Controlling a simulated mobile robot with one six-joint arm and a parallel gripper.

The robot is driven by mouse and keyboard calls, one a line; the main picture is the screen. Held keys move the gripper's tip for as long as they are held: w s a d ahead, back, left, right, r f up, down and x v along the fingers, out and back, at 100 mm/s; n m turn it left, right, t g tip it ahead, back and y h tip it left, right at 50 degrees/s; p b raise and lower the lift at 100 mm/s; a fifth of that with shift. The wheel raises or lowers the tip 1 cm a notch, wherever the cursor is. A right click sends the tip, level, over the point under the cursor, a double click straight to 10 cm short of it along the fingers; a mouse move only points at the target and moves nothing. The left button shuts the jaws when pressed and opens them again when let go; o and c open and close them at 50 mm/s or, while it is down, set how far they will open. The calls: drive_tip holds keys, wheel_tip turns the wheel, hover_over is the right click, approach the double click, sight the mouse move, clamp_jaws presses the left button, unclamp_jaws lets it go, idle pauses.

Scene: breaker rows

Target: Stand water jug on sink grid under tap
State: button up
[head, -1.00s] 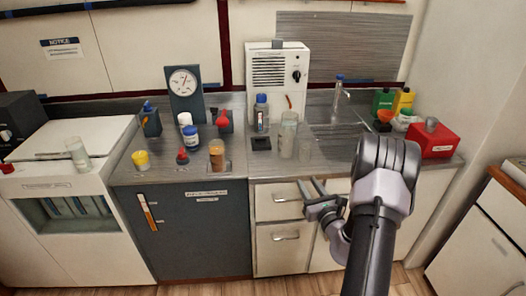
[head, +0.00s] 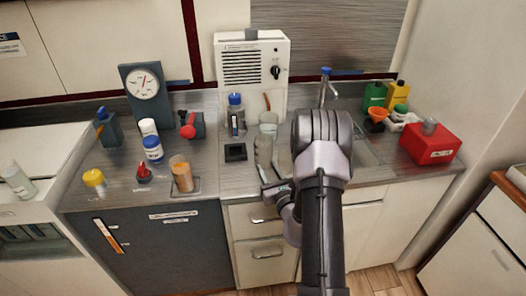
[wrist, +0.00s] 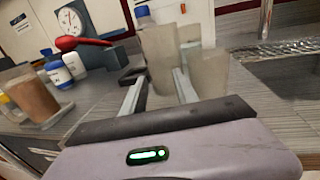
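Two clear, greyish vessels stand on the counter left of the sink, and I cannot tell for sure which is the water jug. In the wrist view the taller vessel (wrist: 160,50) is ahead, between the lines of my two fingers. The other vessel (wrist: 208,72) is just right of the right finger. My gripper (wrist: 159,78) is open with nothing held. In the head view my arm partly hides the vessels (head: 268,122). The tap (head: 325,87) rises behind the sink (head: 365,150). A metal mesh strip, perhaps the sink grid (wrist: 280,50), shows beside the basin.
A brown-filled beaker (head: 182,176), a white bottle (head: 152,150) and a red-handled item (head: 188,130) stand left. A blue-capped bottle (head: 236,115) stands behind the vessels, before a white box (head: 250,75). A red box (head: 430,145) stands right of the sink.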

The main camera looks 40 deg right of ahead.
drive_tip(key=shift+s+a+r, duration=0.2)
drive_tip(key=shift+s+a, duration=0.05)
drive_tip(key=shift+s, duration=0.05)
drive_tip(key=shift+c, duration=0.7)
drive_tip(key=shift+f, duration=0.1)
clamp_jaws()
